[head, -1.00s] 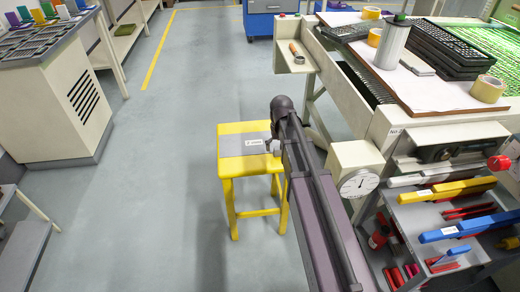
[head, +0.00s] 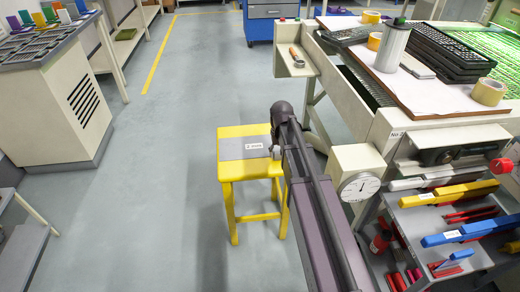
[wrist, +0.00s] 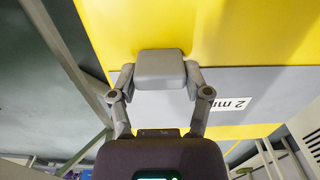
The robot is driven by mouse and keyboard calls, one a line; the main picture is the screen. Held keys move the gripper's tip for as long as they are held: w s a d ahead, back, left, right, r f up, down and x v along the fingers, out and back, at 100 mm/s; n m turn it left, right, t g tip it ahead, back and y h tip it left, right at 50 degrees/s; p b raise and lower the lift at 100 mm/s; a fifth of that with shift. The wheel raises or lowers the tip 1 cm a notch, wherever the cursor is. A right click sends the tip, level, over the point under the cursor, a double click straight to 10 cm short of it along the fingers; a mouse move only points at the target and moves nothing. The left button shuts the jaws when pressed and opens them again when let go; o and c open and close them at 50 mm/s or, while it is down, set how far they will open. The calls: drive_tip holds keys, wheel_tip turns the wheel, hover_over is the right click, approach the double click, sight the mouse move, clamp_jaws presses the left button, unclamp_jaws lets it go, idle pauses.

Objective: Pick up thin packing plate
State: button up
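The thin packing plate (head: 232,149) is a flat grey strip with a white label, lying across the yellow stool's top. In the wrist view the plate (wrist: 255,80) is a grey band whose label reads "2 mm". A raised grey block (wrist: 160,68), which looks like the plate's grip, stands between my fingers. My gripper (wrist: 160,75) has a finger against each side of this block, with no clear gap. In the head view my gripper (head: 276,150) is at the plate's right end, partly hidden by my arm.
The yellow stool (head: 234,170) stands on open grey floor. To its right are a machine with a dial gauge (head: 359,186) and a tool rack with coloured bars (head: 470,193).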

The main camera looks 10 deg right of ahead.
clamp_jaws()
drive_tip(key=shift+r, duration=0.2)
wheel_tip(320, 180, up, 4)
drive_tip(key=p, duration=0.3)
drive_tip(key=shift+f+p, duration=0.25)
drive_tip(key=shift+p, duration=0.15)
drive_tip(key=s+a+r+p, duration=0.1)
drive_tip(key=s+a, duration=0.1)
drive_tip(key=s, duration=1.3)
drive_tip(key=shift+s+a, duration=0.25)
drive_tip(key=shift+s, duration=0.15)
drive_tip(key=shift+o, duration=1)
unclamp_jaws()
clamp_jaws()
